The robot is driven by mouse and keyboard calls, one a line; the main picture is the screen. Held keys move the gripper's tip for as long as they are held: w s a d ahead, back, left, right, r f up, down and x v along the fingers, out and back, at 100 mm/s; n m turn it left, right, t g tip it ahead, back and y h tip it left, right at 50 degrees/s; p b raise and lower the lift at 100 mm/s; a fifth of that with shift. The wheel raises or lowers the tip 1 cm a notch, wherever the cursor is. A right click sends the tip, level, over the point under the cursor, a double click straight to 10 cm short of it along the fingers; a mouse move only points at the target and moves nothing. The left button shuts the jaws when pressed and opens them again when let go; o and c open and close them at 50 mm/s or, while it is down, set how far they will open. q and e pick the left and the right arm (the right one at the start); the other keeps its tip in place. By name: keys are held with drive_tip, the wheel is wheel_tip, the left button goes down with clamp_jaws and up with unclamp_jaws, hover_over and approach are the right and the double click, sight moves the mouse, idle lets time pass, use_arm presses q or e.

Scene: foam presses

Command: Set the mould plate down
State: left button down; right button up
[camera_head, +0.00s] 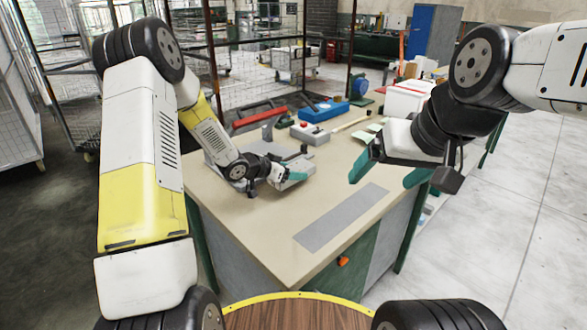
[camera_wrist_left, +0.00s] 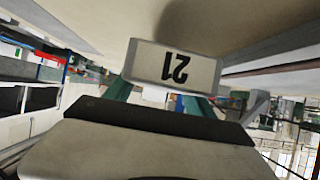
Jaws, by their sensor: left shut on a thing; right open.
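My left gripper (camera_head: 291,176) is shut on the mould plate, at the right side of the grey press (camera_head: 257,150) on the bench. In the left wrist view, the plate (camera_wrist_left: 172,66) is a pale grey block with a dark upside-down "21" on its face, between the teal fingers. In the head view the plate is small and partly hidden by the gripper, so I cannot tell whether it touches the surface below. My right gripper (camera_head: 391,172) is open and empty, above the right side of the bench.
The beige bench (camera_head: 240,215) carries a flat grey rectangle (camera_head: 342,217) near its front right, with nothing on it. A grey box with a red button (camera_head: 309,132), a blue case (camera_head: 322,111) and a red-handled tool (camera_head: 259,117) stand towards the back. The front left of the bench is clear.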

sight(290, 166)
use_arm(q)
drive_tip(key=w, duration=0.3)
drive_tip(key=shift+w+f, duration=0.25)
drive_tip(key=shift+f, duration=1.6)
drive_tip(key=shift+c, duration=1.6)
unclamp_jaws()
drive_tip(key=shift+f, duration=0.2)
